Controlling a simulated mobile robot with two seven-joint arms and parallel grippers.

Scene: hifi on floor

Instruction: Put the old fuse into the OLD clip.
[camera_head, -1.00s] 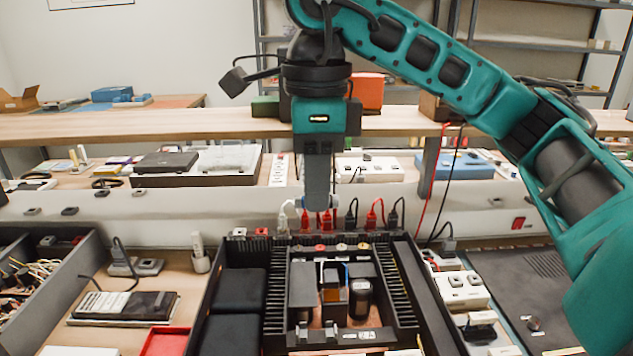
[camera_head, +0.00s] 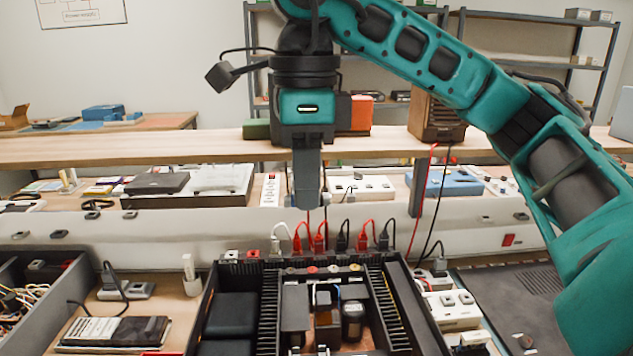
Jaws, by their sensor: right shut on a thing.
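My right gripper (camera_head: 307,198) points straight down in the middle of the head view, in front of the pale bench strip and above the back edge of the open black hi-fi chassis (camera_head: 243,268). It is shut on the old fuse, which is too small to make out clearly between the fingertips. The gripper is apart from the chassis and from the row of plugs below it. I cannot pick out the OLD clip or its label in this view. My left gripper is not in view.
Red, black and white plugs (camera_head: 320,238) stand in a row behind the chassis. A grey bin (camera_head: 50,300) with wires and a dark meter (camera_head: 115,332) lie left. White socket blocks (camera_head: 447,308) stand right. A raised wooden shelf (camera_head: 180,149) crosses behind the gripper.

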